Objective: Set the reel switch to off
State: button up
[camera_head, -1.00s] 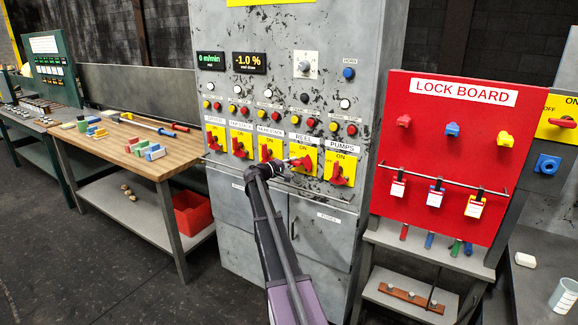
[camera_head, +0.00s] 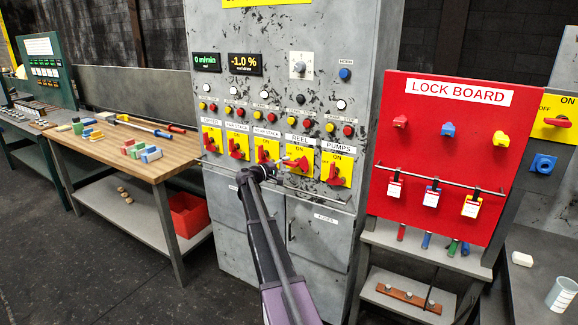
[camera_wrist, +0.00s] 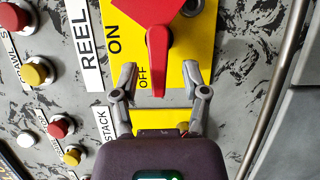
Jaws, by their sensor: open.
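The reel switch is a red rotary handle on a yellow plate (camera_head: 300,171), fourth in the row of switches on the grey cabinet. In the wrist view its handle (camera_wrist: 158,55) points down the picture, with its tip beside the OFF label; ON is printed further up and to the left. My gripper (camera_wrist: 158,80) is open, one finger on each side of the handle, with visible gaps. In the head view my gripper (camera_head: 282,164) is at the plate's left edge and partly hides the switch.
Similar switches sit close on both sides, including the pumps switch (camera_head: 336,171). Buttons (camera_head: 311,122) sit above the row. A red lock board (camera_head: 440,150) stands to the right, and a wooden workbench (camera_head: 150,166) to the left.

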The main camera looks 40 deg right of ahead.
jog(key=a, duration=1)
jog(key=shift+s, duration=0.1)
dwell(0.3)
jog(key=s+a+f+y+p, duration=0.2)
jog(key=s+a+y, duration=0.4)
jog(key=s+a, duration=0.5)
jog(key=s+a+f+y+p, duration=0.2)
jog(key=s+a+f+y, duration=0.3)
jog(key=s+a, duration=0.5)
jog(key=s+a+f+y+p, duration=0.3)
jog(key=s+a+y, duration=0.4)
jog(key=a, duration=1.2)
jog(key=s+f, duration=0.1)
jog(key=s, duration=0.3)
jog(key=shift+s+a+f, duration=0.25)
jog(key=shift+s, duration=0.05)
